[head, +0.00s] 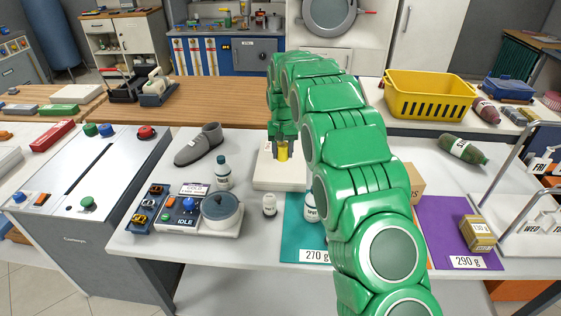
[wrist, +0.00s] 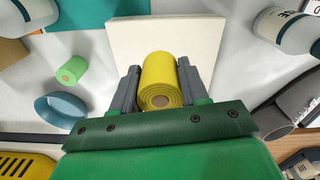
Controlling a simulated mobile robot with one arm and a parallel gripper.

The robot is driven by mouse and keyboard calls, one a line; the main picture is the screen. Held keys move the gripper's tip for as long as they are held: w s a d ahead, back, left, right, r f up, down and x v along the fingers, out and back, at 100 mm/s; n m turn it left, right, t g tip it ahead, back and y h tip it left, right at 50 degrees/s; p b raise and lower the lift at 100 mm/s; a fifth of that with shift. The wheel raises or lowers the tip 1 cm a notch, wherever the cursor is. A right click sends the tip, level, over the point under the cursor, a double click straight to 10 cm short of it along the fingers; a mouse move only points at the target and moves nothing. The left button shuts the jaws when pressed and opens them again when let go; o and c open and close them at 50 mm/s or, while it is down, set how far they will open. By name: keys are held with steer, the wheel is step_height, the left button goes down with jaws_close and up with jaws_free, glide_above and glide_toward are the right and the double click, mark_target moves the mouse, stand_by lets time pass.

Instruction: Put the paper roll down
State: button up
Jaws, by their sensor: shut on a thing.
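The yellow paper roll (wrist: 160,78) is between the two grey fingers of my gripper (wrist: 157,88) in the wrist view, with one round end facing the camera. My gripper is shut on it. In the head view my gripper (head: 283,146) points down, with the yellow roll (head: 283,155) between its fingers over the white square block (head: 268,178). The white block also shows behind the roll in the wrist view (wrist: 200,40). I cannot tell whether the roll touches the block. My green arm hides part of the table to the right.
A grey shoe (head: 198,145) and a white bottle (head: 222,172) stand left of the block. A small white jar (head: 269,205) and the teal mat (head: 293,240) lie in front. A purple mat (head: 440,222) with a box (head: 478,233) is to the right. A yellow basket (head: 430,95) stands behind.

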glide_above(281, 169)
steer(key=shift+a+f, duration=0.1)
steer(key=shift+f, duration=2.1)
steer(key=shift+w+f, duration=0.1)
steer(key=shift+f, duration=1.5)
steer(key=shift+f, duration=0.15)
steer(key=o, duration=1)
steer(key=shift+o, duration=0.2)
step_height(281, 169, up, 12)
steer(key=shift+r, duration=0.2)
